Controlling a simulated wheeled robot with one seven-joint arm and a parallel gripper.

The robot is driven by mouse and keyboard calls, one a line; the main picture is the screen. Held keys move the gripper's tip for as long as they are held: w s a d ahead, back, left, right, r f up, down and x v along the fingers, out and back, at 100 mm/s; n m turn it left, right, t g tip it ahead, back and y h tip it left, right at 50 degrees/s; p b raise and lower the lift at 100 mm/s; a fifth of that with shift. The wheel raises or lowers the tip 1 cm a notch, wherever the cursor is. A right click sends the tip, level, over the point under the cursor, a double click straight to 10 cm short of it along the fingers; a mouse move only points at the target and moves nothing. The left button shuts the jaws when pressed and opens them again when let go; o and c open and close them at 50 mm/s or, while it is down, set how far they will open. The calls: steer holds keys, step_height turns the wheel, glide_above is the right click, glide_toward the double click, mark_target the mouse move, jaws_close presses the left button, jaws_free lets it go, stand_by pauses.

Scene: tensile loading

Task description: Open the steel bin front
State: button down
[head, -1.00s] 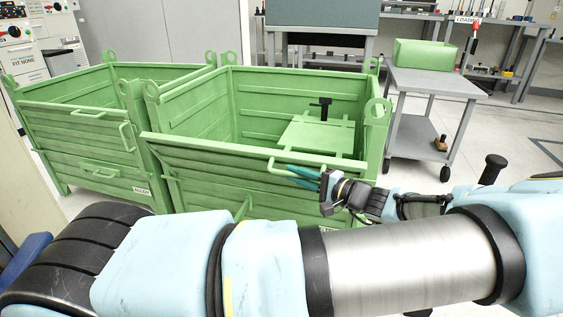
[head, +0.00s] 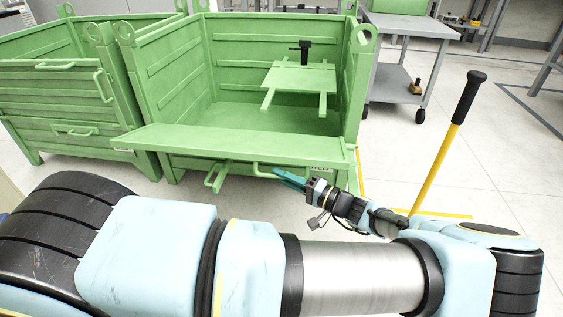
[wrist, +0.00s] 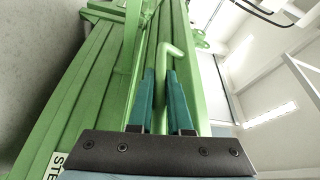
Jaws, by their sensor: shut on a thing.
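The steel bin (head: 170,70) is a green, open-topped metal bin in the middle of the head view. Its front panel (head: 235,138) is swung outward and down, lying well away from upright, so the bin's inside floor shows. A green handle (head: 262,172) hangs at the panel's near edge. My gripper (head: 280,175), with teal fingers, is shut on this handle. In the wrist view the handle (wrist: 172,58) stands between the fingers (wrist: 163,95). Part of the "STEEL" label shows at the left of the wrist view.
A second green bin (head: 55,98) stands close on the left, its front upright. A grey wheeled cart (head: 402,75) stands behind right. A yellow post with a black grip (head: 440,160) stands right of my arm. Floor on the right is mostly clear.

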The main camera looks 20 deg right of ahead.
step_height(320, 180, down, 8)
steer(key=b, duration=0.2)
steer(key=shift+w+r+b, duration=0.2)
steer(key=shift+r+b, duration=0.05)
steer(key=shift+b, duration=0.1)
steer(key=shift+d, duration=0.1)
steer(key=c, duration=0.8)
jaws_free()
steer(key=shift+c, duration=0.2)
steer(key=p+v, duration=0.1)
steer(key=v, duration=0.9)
steer(key=shift+s+d+p, duration=0.25)
steer(key=shift+s+p, duration=0.05)
steer(key=shift+p, duration=0.1)
